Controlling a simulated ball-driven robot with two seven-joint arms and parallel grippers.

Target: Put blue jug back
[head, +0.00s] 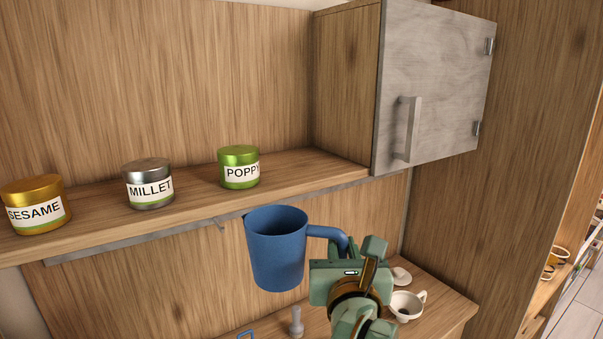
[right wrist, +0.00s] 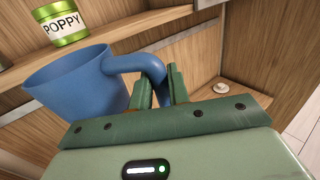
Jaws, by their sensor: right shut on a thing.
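The blue jug (head: 276,250) is upright in the air in the head view, just in front of and below the edge of the shelf (head: 305,172). My right gripper (head: 350,246) is shut on its handle, at the jug's right side. In the right wrist view the jug (right wrist: 75,85) is at the left, and its handle runs between the two fingers of my right gripper (right wrist: 161,90). The handle's far end is hidden by the gripper. My left gripper is not in view.
Sesame (head: 36,204), millet (head: 148,184) and poppy (head: 239,167) tins stand on the shelf. Right of the poppy tin the shelf is bare up to a closed grey-doored cabinet (head: 435,85). Below, a counter holds a white cup (head: 405,306) and a small grey object (head: 296,322).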

